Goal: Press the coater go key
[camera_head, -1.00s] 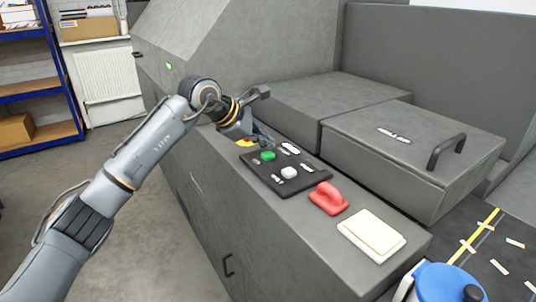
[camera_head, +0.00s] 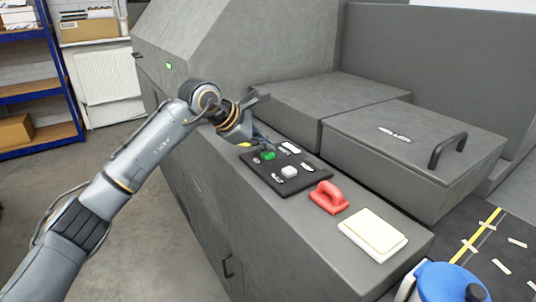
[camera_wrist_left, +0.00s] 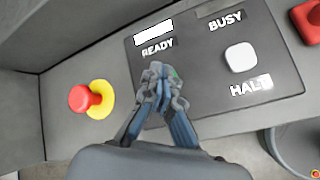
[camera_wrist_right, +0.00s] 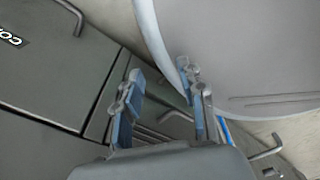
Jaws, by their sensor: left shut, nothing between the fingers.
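The black control panel (camera_head: 254,175) lies on the top of the grey coater (camera_head: 290,245). Its green key (camera_head: 268,155) shows just beside my left gripper (camera_head: 264,147), whose fingers are shut and empty. In the left wrist view the closed fingertips (camera_wrist_left: 163,72) are over the panel (camera_wrist_left: 205,75), below the READY label, and hide nearly all of the green key. I cannot tell whether they touch it. A white key (camera_wrist_left: 240,57) sits by the HALT label. My right gripper (camera_wrist_right: 160,75) is open and empty, away from the panel.
A red knob on a yellow base (camera_wrist_left: 100,100) stands left of the panel. A red handle (camera_head: 328,198) and a cream pad (camera_head: 374,234) lie right of it. A lid with a handle (camera_head: 447,150) is behind. A blue-lidded container (camera_head: 440,282) is at front right.

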